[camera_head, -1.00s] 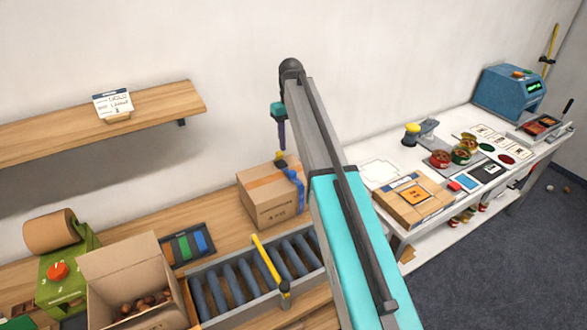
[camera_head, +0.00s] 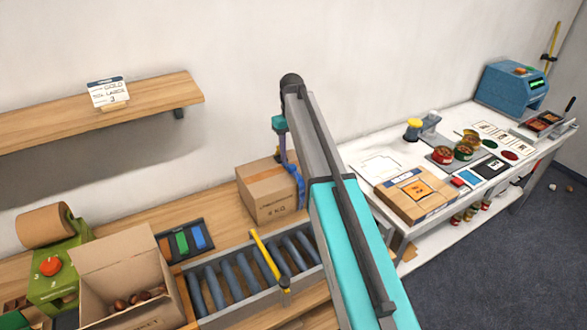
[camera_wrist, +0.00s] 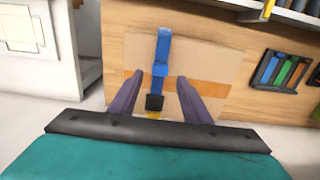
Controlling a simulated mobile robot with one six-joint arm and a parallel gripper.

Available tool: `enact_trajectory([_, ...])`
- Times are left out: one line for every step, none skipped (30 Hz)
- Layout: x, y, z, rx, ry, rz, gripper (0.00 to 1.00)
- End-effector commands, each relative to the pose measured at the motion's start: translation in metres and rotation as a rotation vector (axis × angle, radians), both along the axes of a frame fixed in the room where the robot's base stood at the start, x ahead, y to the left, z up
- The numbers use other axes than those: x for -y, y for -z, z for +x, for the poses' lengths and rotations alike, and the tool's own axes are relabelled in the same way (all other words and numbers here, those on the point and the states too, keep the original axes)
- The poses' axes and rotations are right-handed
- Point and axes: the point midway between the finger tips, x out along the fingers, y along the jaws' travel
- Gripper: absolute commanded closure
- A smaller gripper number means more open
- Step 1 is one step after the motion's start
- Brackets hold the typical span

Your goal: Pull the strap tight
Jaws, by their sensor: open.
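A closed cardboard box (camera_head: 268,200) stands on the wooden bench, with a blue strap (camera_head: 300,190) down its right side. In the wrist view the blue strap (camera_wrist: 163,52) runs over the box (camera_wrist: 205,62) to a black end piece (camera_wrist: 154,103) with a bit of yellow below it. My gripper (camera_wrist: 157,82) is open, its two purple fingers apart on either side of the strap and black piece. In the head view my gripper (camera_head: 283,160) is just behind the box's top; its fingertips are partly hidden there. I cannot tell whether the fingers touch the box.
A roller conveyor (camera_head: 245,275) with a yellow bar lies in front of the box. An open carton of chestnuts (camera_head: 120,262) and a tray of coloured strips (camera_head: 184,240) are to the left. A white table (camera_head: 365,165) with jars and a flat parcel is to the right.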

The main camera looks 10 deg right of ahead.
Motion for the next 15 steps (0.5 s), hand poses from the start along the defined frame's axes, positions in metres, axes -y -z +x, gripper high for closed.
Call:
enact_trajectory([0.000,0.011,0.000,0.000,0.000,0.000,0.56])
enact_trajectory([0.000,0.014,0.000,0.000,0.000,0.000,0.56])
enact_trajectory([0.000,0.020,0.000,0.000,0.000,0.000,0.56])
enact_trajectory([0.000,0.023,0.000,0.000,0.000,0.000,0.56])
enact_trajectory([0.000,0.027,0.000,0.000,0.001,0.000,0.56])
enact_trajectory([0.001,0.033,0.000,0.000,0.001,0.000,0.56])
enact_trajectory([0.001,0.036,0.000,0.000,0.001,0.000,0.56])
enact_trajectory([0.001,0.040,0.000,0.000,0.001,0.000,0.56])
enact_trajectory([0.001,0.044,0.000,0.000,0.001,0.000,0.56])
enact_trajectory([0.001,0.047,0.000,0.000,0.001,0.000,0.56])
enact_trajectory([0.001,0.049,0.000,0.000,0.001,0.000,0.56])
enact_trajectory([0.001,0.052,0.000,0.000,0.001,0.000,0.56])
enact_trajectory([0.001,0.054,0.000,0.000,0.001,0.000,0.56])
enact_trajectory([0.001,0.056,0.000,0.000,0.001,0.000,0.56])
enact_trajectory([0.001,0.058,0.000,0.000,0.001,0.000,0.56])
